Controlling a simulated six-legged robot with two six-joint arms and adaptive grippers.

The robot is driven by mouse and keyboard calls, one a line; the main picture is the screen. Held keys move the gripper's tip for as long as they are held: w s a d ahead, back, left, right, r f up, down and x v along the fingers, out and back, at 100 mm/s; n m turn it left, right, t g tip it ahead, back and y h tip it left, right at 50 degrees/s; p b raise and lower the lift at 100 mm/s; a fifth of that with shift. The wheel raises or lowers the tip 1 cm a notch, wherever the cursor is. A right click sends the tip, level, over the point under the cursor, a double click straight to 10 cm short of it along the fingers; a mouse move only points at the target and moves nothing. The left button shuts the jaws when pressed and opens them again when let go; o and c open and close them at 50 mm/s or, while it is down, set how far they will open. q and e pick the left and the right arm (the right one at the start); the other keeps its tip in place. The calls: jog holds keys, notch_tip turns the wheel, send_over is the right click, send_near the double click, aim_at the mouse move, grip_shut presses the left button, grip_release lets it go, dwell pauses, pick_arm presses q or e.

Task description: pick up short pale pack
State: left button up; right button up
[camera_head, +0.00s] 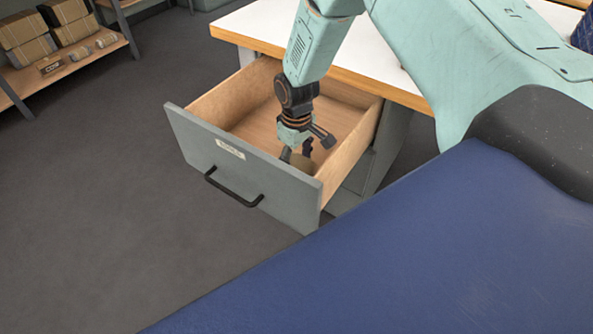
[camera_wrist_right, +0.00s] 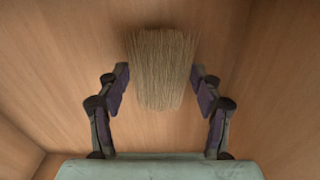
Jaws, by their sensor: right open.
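The short pale pack (camera_wrist_right: 160,70) is a bundle of straw-coloured bristles lying in the open drawer. In the right wrist view it sits between the two fingers of my right gripper (camera_wrist_right: 158,88), with a gap showing on each side. The gripper is open. In the head view my right gripper (camera_head: 296,154) reaches down inside the drawer, near its front right corner. A little of the pack (camera_head: 301,161) shows there below the gripper, mostly hidden by the fingers and wrist. My left gripper is not in view.
The wooden drawer (camera_head: 222,108) is pulled out under a white worktop (camera_head: 262,27), with a grey front and black handle (camera_head: 232,190). Its walls stand close around my gripper. A shelf (camera_head: 70,66) with boxes stands at the far left. The drawer's back left is empty.

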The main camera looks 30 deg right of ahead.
notch_tip(320, 180, down, 2)
jog(key=shift+f, duration=0.1)
jog(key=c, duration=1.3)
jog(key=shift+o, duration=0.2)
